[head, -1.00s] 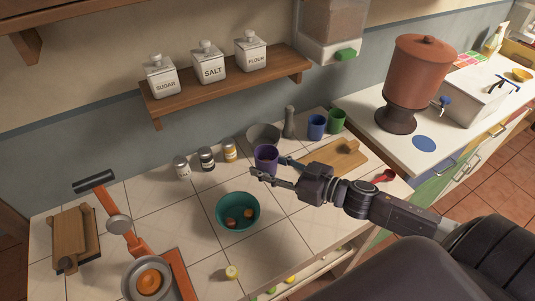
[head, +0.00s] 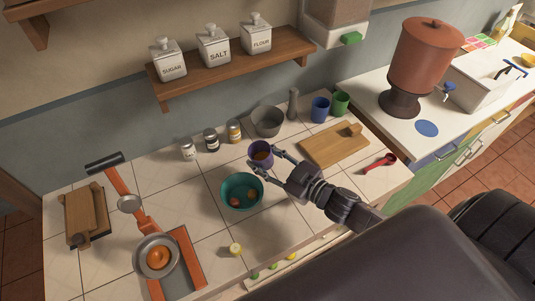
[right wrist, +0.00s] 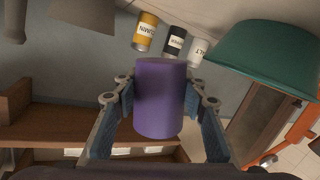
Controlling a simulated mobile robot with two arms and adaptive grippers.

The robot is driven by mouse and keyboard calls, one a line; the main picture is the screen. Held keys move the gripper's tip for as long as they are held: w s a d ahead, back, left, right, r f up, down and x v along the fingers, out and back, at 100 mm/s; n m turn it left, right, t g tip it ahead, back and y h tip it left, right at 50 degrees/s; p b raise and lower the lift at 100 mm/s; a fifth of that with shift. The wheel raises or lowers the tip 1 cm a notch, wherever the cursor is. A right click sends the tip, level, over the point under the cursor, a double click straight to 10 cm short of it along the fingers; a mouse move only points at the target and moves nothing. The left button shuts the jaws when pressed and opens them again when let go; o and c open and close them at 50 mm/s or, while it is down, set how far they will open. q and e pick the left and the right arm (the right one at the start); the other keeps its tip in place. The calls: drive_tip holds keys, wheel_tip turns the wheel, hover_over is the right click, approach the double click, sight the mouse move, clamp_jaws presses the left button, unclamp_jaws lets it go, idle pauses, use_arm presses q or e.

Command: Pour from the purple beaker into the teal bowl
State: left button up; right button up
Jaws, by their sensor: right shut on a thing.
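The purple beaker (head: 261,158) is held above the counter, just behind the teal bowl. Orange-brown contents show in its mouth in the head view. It also fills the middle of the right wrist view (right wrist: 160,98), between the two fingers. My right gripper (head: 265,160) is shut on the beaker's sides. The teal bowl (head: 228,201) stands on the tiles with a few small reddish-brown pieces in it. Its rim and side show at the upper right of the right wrist view (right wrist: 265,50). My left gripper is out of view.
A grey bowl (head: 267,122) and several spice jars (head: 211,140) stand behind the beaker. A cutting board (head: 328,147) lies to the right. A juicer-like orange stand with a pan (head: 157,257) is at the left front. A lemon piece (head: 235,249) lies in front.

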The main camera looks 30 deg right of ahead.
drive_tip(key=shift+s+a+r+n, duration=0.15)
drive_tip(key=shift+s+a+r, duration=0.05)
drive_tip(key=shift+a, duration=0.2)
drive_tip(key=shift+s+a+r+n, duration=0.15)
drive_tip(key=shift+a+r, duration=0.05)
drive_tip(key=shift+a, duration=0.15)
drive_tip(key=shift+f+n+b, duration=0.4)
drive_tip(key=shift+f+b, duration=0.05)
drive_tip(key=shift+b, duration=0.35)
drive_tip(key=shift+w+d+f+n+h+b, duration=0.15)
drive_tip(key=shift+f+n+h+b, duration=0.3)
drive_tip(key=shift+b, duration=0.3)
drive_tip(key=shift+d+r+n+b, duration=0.2)
drive_tip(key=shift+r+n+b, duration=0.1)
drive_tip(key=shift+n+b, duration=0.5)
drive_tip(key=n+b, duration=0.2)
drive_tip(key=shift+d+r+n+t, duration=0.1)
drive_tip(key=shift+r+n+t, duration=0.05)
drive_tip(key=shift+n+t, duration=0.25)
drive_tip(key=shift+r+n, duration=0.45)
drive_tip(key=shift+n, duration=0.1)
drive_tip(key=shift+w, duration=0.1)
drive_tip(key=shift+d+r+t+h, duration=0.1)
drive_tip(key=shift+r+t+h, duration=0.05)
drive_tip(key=shift+t+h, duration=0.15)
drive_tip(key=shift+f+n+b, duration=0.35)
drive_tip(key=shift+n+b, duration=0.5)
drive_tip(key=shift+n, duration=0.15)
